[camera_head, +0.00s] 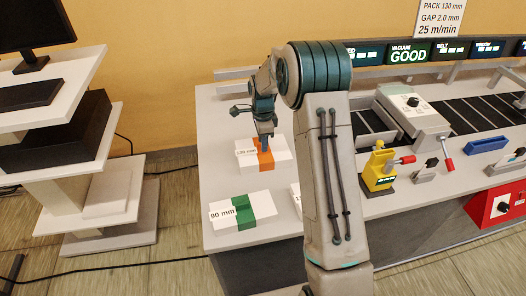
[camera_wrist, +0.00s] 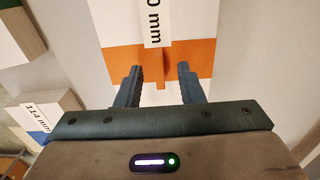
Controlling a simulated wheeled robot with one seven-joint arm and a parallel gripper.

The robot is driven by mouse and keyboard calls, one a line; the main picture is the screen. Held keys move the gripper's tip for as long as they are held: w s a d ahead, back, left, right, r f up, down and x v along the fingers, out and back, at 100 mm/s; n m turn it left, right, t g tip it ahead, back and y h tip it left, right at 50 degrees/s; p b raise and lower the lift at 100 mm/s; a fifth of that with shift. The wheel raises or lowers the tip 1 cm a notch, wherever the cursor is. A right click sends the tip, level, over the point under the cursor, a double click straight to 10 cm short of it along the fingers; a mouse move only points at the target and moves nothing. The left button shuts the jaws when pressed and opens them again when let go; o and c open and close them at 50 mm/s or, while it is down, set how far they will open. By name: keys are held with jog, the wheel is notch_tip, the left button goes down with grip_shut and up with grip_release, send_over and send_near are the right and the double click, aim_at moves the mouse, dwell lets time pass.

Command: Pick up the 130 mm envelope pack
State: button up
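The 130 mm envelope pack (camera_head: 281,157) is a white block with an orange band and a white label, lying on the light table. In the wrist view the orange band (camera_wrist: 205,56) runs across the picture, with the label (camera_wrist: 152,22), partly cut off, above it. My gripper (camera_head: 265,139) is over the pack, pointing down. In the wrist view my gripper (camera_wrist: 159,70) is open, its two fingers apart. A narrow orange tab shows between the fingertips and touches neither. I cannot tell how far the fingertips are above the pack.
A 90 mm pack (camera_head: 243,212) with a green band lies nearer on the table (camera_head: 221,180). A 114 mm pack (camera_wrist: 42,112) with a blue band is at lower left in the wrist view. A yellow device (camera_head: 378,172) and the conveyor (camera_head: 462,113) stand to the right.

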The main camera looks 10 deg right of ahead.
jog(key=shift+f, duration=0.25)
grip_shut()
jog(key=shift+r, duration=0.1)
dwell(1.2)
